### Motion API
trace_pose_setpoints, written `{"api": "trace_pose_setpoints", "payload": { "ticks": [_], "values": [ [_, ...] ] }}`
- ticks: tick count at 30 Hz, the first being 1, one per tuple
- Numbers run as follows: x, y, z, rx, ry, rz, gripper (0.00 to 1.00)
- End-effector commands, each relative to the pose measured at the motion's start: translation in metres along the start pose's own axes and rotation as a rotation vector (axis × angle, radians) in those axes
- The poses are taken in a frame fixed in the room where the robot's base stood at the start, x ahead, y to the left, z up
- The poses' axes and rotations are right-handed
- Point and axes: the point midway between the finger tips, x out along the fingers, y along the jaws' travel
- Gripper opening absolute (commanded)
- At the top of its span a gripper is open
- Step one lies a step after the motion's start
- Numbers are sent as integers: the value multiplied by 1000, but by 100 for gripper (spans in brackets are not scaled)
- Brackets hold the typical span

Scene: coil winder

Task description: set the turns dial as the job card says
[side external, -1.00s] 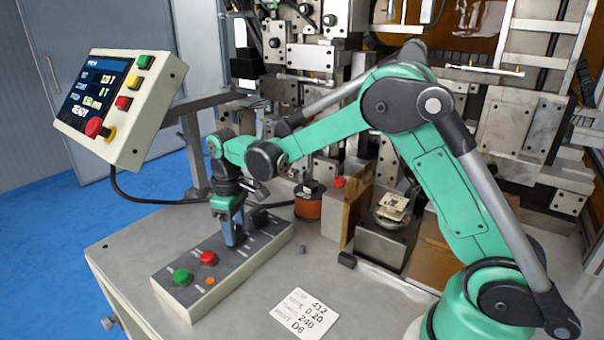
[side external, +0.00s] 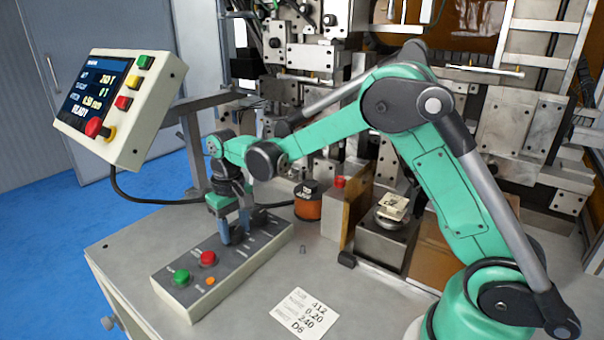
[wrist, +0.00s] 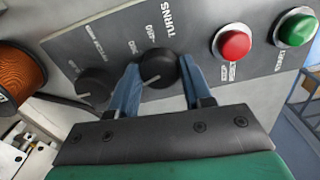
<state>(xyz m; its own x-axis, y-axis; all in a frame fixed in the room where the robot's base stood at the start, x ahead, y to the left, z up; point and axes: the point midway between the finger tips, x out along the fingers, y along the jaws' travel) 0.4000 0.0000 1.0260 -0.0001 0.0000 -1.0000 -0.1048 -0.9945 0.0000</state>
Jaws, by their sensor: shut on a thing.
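The turns dial (wrist: 159,68) is a black round knob with a pale pointer line, under the word TURNS on the grey control box. My gripper (wrist: 157,72) has one blue finger on each side of the knob and is shut on it. In the side external view my gripper (side external: 237,238) points down onto the box, and its fingers mostly hide the knob. The job card (side external: 303,313) lies flat on the bench with 412, 0.20, 240 and D6 readable. The screen (side external: 95,87) shows READY; its set number is too small to read surely.
The control box (side external: 178,304) also carries a red button (side external: 208,258), a green button (side external: 181,277) and a second black knob (wrist: 94,86). A copper wire spool (side external: 308,206) stands behind it. A tilted panel (side external: 150,107) hangs at the left. Bench around the card is clear.

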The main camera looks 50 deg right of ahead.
Motion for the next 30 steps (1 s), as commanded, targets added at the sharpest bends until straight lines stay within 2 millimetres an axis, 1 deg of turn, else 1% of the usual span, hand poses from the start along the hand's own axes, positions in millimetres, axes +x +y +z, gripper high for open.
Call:
{"api": "trace_pose_setpoints", "payload": {
  "ticks": [6, 13, 19, 30],
  "values": [
    [-1, 0, 0, 148, 0, 0, 0],
    [-1, 0, 0, 247, 0, 0, 0],
    [-1, 0, 0, 283, 0, 0, 0],
    [-1, 0, 0, 289, 0, 0, 0]
  ]
}}
